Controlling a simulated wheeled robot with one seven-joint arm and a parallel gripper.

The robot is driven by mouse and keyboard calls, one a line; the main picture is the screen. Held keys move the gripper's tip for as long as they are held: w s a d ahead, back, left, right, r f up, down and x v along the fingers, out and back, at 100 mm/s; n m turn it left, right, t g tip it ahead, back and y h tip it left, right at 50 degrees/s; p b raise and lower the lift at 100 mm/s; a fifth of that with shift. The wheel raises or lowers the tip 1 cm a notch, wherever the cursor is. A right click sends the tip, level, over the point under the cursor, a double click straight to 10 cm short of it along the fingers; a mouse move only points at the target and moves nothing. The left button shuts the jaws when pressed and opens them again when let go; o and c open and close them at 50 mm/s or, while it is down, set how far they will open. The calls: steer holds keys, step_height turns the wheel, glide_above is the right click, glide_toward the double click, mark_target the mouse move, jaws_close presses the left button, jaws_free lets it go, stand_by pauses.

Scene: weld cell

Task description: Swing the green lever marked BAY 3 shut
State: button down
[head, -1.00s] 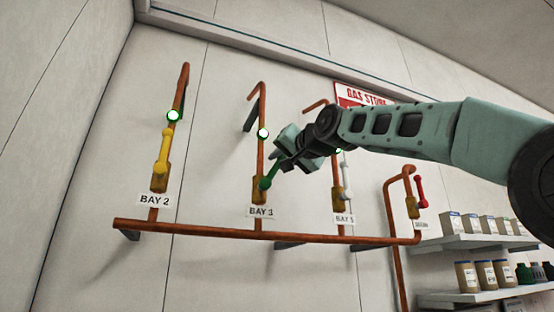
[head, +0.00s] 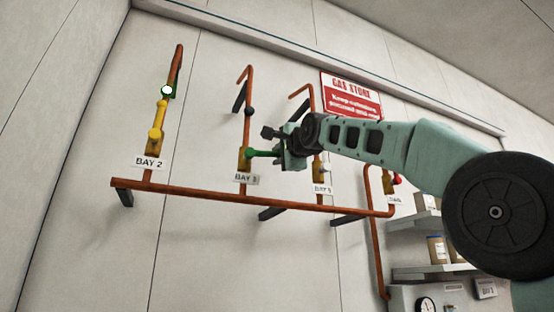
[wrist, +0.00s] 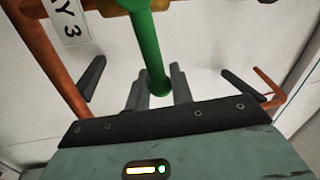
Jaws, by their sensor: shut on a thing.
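The green lever (head: 264,153) sits on the brass valve body (head: 244,160) above the BAY 3 label (head: 246,179). It points sideways to the right, about square to its upright copper pipe. My gripper (head: 282,152) is at the lever's outer end. In the wrist view the green lever (wrist: 147,45) runs down between my two fingers (wrist: 157,92), which are shut on it near its tip. The BAY 3 label (wrist: 68,20) shows at the upper left there. The round lamp (head: 249,111) on the BAY 3 pipe is dark.
A yellow lever (head: 156,132) stands upright at BAY 2 on the left, its lamp (head: 167,90) lit. The BAY 5 valve (head: 318,170) is close right of my gripper, partly hidden by my arm. A copper manifold pipe (head: 220,197) runs below. A red-handled valve (head: 391,181) is farther right.

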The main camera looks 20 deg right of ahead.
steer(key=shift+f+m+h+b, duration=0.4)
steer(key=shift+f+m+b, duration=0.3)
steer(key=shift+m+b, duration=0.3)
steer(key=c, duration=1.5)
jaws_free()
steer(key=shift+o, duration=0.2)
steer(key=shift+s, duration=0.1)
steer(key=s+f+b, duration=0.3)
steer(key=s+b, duration=0.7)
steer(key=s, duration=0.7)
steer(key=shift+f, duration=0.2)
